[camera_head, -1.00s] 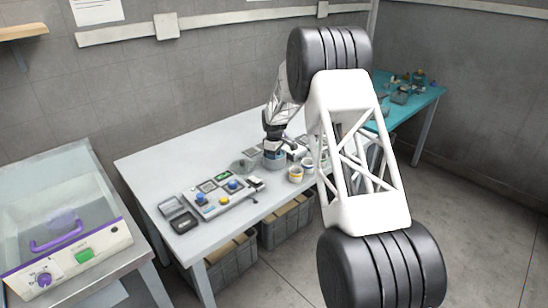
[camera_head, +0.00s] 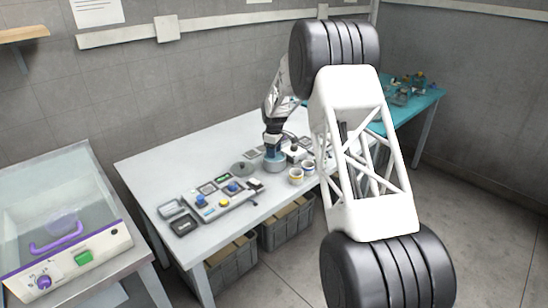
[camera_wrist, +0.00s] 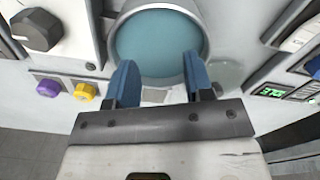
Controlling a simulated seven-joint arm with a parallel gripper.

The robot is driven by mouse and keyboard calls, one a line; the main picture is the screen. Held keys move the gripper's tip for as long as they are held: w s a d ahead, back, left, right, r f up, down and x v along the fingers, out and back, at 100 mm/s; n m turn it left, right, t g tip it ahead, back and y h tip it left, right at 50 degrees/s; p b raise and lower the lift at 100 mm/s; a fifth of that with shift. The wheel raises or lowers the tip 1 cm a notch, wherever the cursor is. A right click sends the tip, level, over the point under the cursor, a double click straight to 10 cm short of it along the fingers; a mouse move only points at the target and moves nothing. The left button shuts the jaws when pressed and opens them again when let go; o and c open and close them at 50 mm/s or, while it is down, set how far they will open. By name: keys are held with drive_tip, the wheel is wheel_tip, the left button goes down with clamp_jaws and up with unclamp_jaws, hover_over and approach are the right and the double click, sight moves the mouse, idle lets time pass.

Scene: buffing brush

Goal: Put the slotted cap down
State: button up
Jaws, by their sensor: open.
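My gripper (camera_wrist: 168,85) shows two blue fingers, open and well apart, at the near edge of a round teal dish (camera_wrist: 160,45) with a grey rim. Nothing shows held between the fingers. In the head view my gripper (camera_head: 274,150) is low over the white table, at a blue round container. No slot can be made out on any part, so I cannot tell for sure which one is the slotted cap. A flat grey disc (camera_head: 243,169) lies on the table left of my gripper. A faint grey-green round patch (camera_wrist: 228,75) shows right of the fingers in the wrist view.
Two pale cups (camera_head: 295,176) stand near the front edge. A white box with a dark knob (camera_head: 295,151) is close on the right. The white table's (camera_head: 150,165) back left is clear.

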wheel_tip(320, 180, up, 8)
idle(0.4)
drive_tip(key=shift+f, duration=0.1)
idle(0.6)
drive_tip(key=s+d+r+m, duration=0.2)
drive_tip(key=s+d+r, duration=0.4)
drive_tip(key=s, duration=0.4)
drive_tip(key=s+d+r+m+t, duration=0.15)
drive_tip(key=s+d+r, duration=0.25)
drive_tip(key=s+r, duration=0.55)
drive_tip(key=s+d+r+m, duration=0.3)
drive_tip(key=s+d+r, duration=0.25)
drive_tip(key=s, duration=0.55)
drive_tip(key=s+d+f+m, duration=0.1)
drive_tip(key=s+d+m, duration=0.1)
drive_tip(key=s, duration=1.1)
drive_tip(key=s+d+f+m, duration=0.1)
drive_tip(key=s+d+m, duration=0.1)
drive_tip(key=s, duration=1.1)
drive_tip(key=s+d+f+m+t, duration=0.1)
drive_tip(key=s+d+m, duration=0.2)
drive_tip(key=s, duration=1)
drive_tip(key=shift+f, duration=0.25)
